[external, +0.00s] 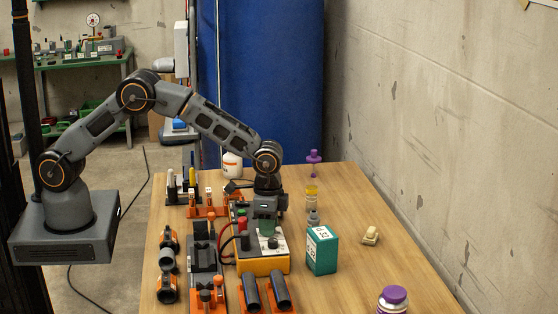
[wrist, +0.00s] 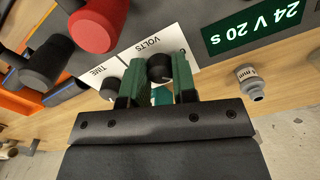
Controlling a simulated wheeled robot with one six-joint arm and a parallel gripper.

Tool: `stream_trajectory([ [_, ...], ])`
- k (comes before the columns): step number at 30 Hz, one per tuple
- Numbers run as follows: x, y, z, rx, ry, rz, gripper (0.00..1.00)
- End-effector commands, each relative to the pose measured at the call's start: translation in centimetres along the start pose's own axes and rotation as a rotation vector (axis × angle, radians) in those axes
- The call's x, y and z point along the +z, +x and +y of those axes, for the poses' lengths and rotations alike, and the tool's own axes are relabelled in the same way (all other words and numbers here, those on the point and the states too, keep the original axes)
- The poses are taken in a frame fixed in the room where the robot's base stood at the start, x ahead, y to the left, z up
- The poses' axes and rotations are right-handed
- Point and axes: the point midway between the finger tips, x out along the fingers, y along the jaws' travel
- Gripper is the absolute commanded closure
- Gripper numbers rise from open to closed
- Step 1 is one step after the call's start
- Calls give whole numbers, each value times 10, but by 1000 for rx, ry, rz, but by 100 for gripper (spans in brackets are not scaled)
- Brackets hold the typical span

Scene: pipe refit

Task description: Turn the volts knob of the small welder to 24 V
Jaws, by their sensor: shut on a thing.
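The small welder (external: 262,265) stands on the bench, with an orange-yellow body and a pale top panel. In the wrist view its white panel (wrist: 181,76) carries the printed words VOLTS and TIME. The black volts knob (wrist: 159,66) is between the green fingers of my gripper (wrist: 158,84), which is shut on it. The gripper also shows over the welder in the external view (external: 267,228). The time knob (wrist: 109,80) is just left of the fingers. The volts pointer and most of its scale are hidden by the fingers. A green sign reads "24 V 20 s" (wrist: 256,26).
A teal box (external: 322,250) stands just right of the welder. Red and black plugs (wrist: 98,24) rise close left of the fingers. Black pipes in orange holders (external: 266,292) are in front. Purple-capped bottle (external: 393,298) is at front right. The bench's right side is mostly clear.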

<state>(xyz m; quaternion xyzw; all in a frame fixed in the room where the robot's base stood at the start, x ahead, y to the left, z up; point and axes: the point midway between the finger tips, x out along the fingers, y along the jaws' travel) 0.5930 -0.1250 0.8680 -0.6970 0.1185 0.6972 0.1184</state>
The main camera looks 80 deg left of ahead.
Motion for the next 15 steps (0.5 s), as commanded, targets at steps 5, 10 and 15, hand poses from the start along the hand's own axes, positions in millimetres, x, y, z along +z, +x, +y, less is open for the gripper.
stream_trajectory([
  [5,0,0,0,0,0,-1,98],
  [10,0,0,0,0,-1,-1,66],
  [15,0,0,0,0,-1,0,50],
])
